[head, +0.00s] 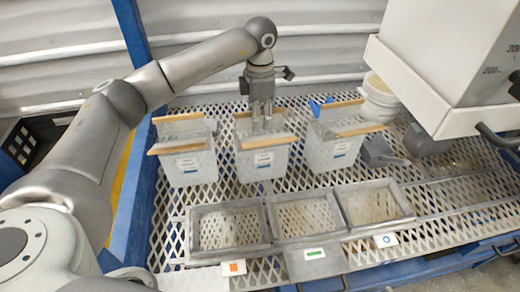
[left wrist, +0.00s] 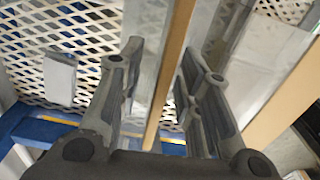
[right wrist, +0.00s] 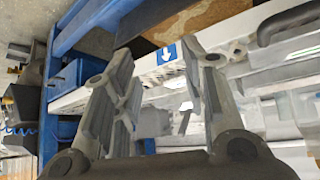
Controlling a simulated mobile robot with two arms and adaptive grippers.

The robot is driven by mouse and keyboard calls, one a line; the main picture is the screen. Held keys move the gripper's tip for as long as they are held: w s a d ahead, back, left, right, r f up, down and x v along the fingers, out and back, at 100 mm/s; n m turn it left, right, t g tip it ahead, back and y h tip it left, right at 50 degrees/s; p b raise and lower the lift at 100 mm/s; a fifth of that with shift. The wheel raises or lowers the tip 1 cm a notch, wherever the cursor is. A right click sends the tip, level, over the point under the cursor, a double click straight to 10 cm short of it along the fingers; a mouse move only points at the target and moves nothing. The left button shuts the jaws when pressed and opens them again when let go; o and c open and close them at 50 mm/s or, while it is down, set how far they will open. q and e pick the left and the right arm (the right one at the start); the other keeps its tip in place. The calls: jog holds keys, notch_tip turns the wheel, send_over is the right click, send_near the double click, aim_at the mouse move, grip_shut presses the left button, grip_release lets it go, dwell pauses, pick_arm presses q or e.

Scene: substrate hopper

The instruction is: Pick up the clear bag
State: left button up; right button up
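Three clear bags with wooden strips along their tops stand in a row on the mesh deck in the head view: left (head: 187,168), middle (head: 262,163) and right (head: 330,154). My left gripper (head: 262,122) points down at the top of the middle bag. In the left wrist view its fingers (left wrist: 158,85) are open, apart on either side of a wooden strip (left wrist: 170,75), with clear film beside it. Whether a finger touches the strip is unclear. My right gripper (right wrist: 160,90) is open and empty in the right wrist view; the head view does not show it.
Three open metal-framed bins (head: 230,228) stand in front of the bags. A large white hopper (head: 440,65) hangs at the right, with a white tub (head: 380,100) beside it. Metal scoops (head: 383,153) lie right of the bags. A corrugated wall (head: 330,45) closes the back.

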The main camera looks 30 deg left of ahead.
pick_arm(q)
grip_shut()
jog(key=shift+r, duration=0.2)
dwell(0.3)
